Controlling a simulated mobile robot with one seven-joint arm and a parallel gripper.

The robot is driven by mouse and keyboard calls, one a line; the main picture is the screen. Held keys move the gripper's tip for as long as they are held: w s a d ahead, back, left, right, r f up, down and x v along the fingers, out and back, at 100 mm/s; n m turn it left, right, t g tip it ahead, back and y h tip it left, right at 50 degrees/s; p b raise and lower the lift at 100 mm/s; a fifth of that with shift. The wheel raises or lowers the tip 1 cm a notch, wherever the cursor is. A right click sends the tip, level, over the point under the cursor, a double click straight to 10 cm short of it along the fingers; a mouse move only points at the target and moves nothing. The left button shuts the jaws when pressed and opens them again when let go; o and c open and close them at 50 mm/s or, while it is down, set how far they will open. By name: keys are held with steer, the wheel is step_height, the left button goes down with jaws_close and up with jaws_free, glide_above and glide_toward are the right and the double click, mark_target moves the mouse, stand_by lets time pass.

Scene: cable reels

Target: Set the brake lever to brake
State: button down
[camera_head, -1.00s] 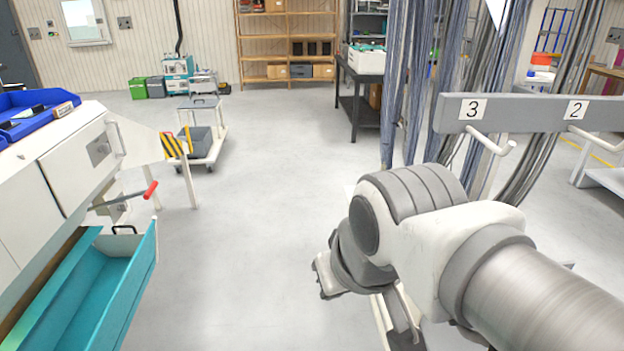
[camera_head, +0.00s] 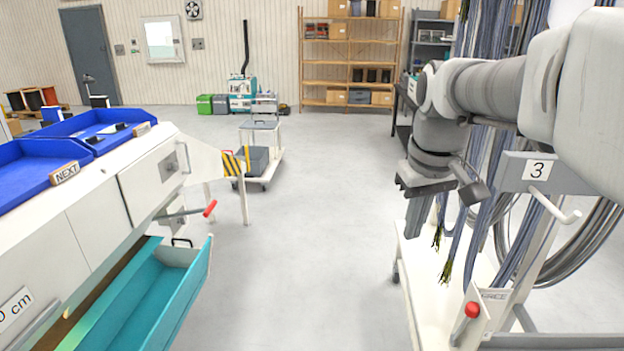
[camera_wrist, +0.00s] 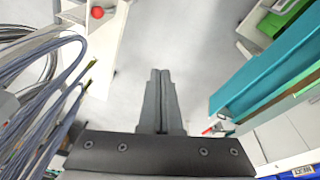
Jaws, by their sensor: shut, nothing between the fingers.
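A lever with a red knob (camera_head: 472,310) stands at the lower right in the head view, on the white cable rack. A small plate beside it (camera_head: 494,295) carries lettering that seems to read FREE. The red knob also shows at the top left of the wrist view (camera_wrist: 97,12). In the wrist view my gripper's fingers (camera_wrist: 160,74) are together and empty over bare floor.
Hanging grey-blue cables (camera_head: 485,215) and a rack arm marked 3 (camera_head: 538,171) are close to my arm at right. The floor between is clear.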

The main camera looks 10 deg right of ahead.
steer(key=w+d+f+g+p, duration=0.2)
steer(key=w+d, duration=0.4)
steer(key=d, duration=0.2)
steer(key=w+d+f+n+g+p, duration=0.1)
steer(key=w+d+g+p, duration=0.1)
steer(key=w+d, duration=0.4)
steer(key=shift+d+f+n+p, duration=0.3)
steer(key=shift+d+f+p, duration=0.1)
steer(key=shift+d, duration=0.6)
steer(key=shift+w, duration=0.1)
steer(key=s+d+f+p, duration=0.1)
steer(key=s+f, duration=0.2)
steer(key=f, duration=0.7)
steer(key=s+d+f+p, duration=0.1)
steer(key=s+f, duration=0.3)
steer(key=f, duration=0.6)
steer(key=shift+s+d, duration=0.15)
steer(key=shift+d, duration=0.05)
steer(key=shift+s+a, duration=0.1)
